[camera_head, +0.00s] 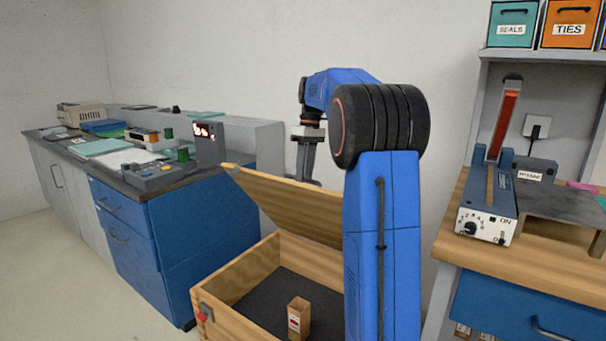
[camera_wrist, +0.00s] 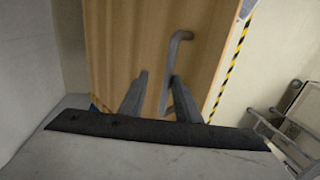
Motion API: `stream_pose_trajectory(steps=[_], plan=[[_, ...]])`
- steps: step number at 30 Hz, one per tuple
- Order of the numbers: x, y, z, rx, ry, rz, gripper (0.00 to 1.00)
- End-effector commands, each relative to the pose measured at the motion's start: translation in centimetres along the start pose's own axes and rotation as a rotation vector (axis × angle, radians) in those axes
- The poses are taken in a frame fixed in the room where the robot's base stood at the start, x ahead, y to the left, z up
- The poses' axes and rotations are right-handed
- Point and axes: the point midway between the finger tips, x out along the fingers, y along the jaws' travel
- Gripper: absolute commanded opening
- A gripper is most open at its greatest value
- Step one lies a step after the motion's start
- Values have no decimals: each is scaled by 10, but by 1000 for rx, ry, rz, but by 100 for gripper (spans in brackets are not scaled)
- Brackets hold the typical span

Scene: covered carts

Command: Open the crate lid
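The wooden crate (camera_head: 215,317) stands on the floor between two benches, with a dark bottom. Its lid (camera_head: 285,203) is raised and tilted up at the back, so the inside shows. My gripper (camera_head: 305,172) is behind the lid, its tips partly hidden by the lid's edge. In the wrist view the lid's outer face (camera_wrist: 120,40) carries a grey bar handle (camera_wrist: 168,75). My gripper's two fingers (camera_wrist: 158,80) are apart near the handle, the right one close beside it. Whether they touch it is unclear.
A small brown box (camera_head: 299,316) stands inside the crate. A blue-drawer bench (camera_head: 160,235) with instruments is at left. A wooden-top bench (camera_head: 520,255) with a sealing device (camera_head: 488,215) is at right. The wall is close behind the crate.

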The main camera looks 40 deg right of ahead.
Motion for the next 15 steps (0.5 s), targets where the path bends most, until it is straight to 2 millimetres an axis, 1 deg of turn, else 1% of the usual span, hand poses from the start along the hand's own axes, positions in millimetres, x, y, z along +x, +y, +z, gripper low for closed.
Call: stream_pose_trajectory(steps=[5, 8, 11, 14, 15], plan=[[0, 0, 0, 0, 1, 0, 30], [-6, -1, 2, -1, 13, 7, 30], [-21, -6, 8, -3, 50, 27, 30], [-49, -13, 20, -8, 119, 66, 30], [-63, -18, 26, -12, 152, 85, 30]])
